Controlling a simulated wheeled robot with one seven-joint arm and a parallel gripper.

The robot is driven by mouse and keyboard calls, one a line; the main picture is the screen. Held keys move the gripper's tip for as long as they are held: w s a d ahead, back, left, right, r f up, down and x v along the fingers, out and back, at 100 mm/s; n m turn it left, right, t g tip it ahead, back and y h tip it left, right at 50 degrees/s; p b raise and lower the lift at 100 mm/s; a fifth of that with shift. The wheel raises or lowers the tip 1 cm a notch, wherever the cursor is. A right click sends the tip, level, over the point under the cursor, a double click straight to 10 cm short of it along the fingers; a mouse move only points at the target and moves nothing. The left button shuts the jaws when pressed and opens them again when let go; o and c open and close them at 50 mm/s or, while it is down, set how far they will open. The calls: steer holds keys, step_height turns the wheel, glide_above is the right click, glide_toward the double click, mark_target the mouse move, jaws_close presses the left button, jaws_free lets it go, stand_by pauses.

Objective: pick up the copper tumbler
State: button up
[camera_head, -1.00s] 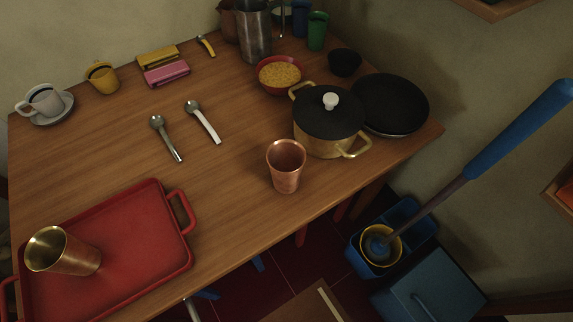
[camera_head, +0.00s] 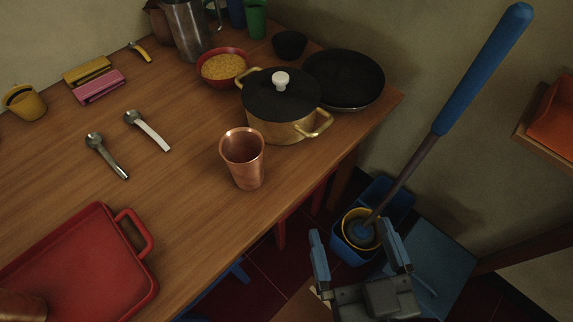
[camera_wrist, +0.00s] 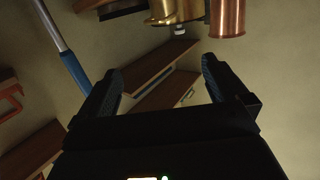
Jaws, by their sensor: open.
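The copper tumbler (camera_head: 246,162) stands upright on the wooden table near its front edge, mouth up and apparently empty. In the wrist view the copper tumbler (camera_wrist: 228,15) shows upside down at the top right, cut off by the frame edge. My gripper (camera_head: 358,252) is at the lower right of the head view, off the table edge, right of and apart from the tumbler. Its blue-grey fingers are spread with nothing between them. In the wrist view my gripper (camera_wrist: 163,72) also shows open and empty.
A brass pot with a black lid (camera_head: 282,108) stands close behind the tumbler, its handle to the right. A black pan (camera_head: 344,80) is behind it. A red tray (camera_head: 85,262) lies front left; two spoons lie left. A blue-handled mop (camera_head: 435,130) leans from a bucket. Table left of the tumbler is clear.

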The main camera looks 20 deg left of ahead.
mark_target(234, 129)
steer(key=shift+w+a+r+n+g+y+b, duration=0.25)
steer(key=shift+w+a+n+g+y, duration=0.75)
steer(key=shift+a, duration=2.6)
steer(key=shift+w+a+r+n+t+y+b, duration=0.25)
steer(key=shift+w+a+y, duration=0.3)
steer(key=shift+w+a, duration=2.15)
steer(key=shift+w+a+r+n+g+y+b, duration=0.1)
steer(key=shift+w+a+n+g+y+b, duration=0.4)
steer(key=shift+a, duration=4)
steer(key=shift+y, duration=0.25)
steer(key=shift+c, duration=0.4)
steer(key=c, duration=1.4)
steer(key=shift+r, duration=0.1)
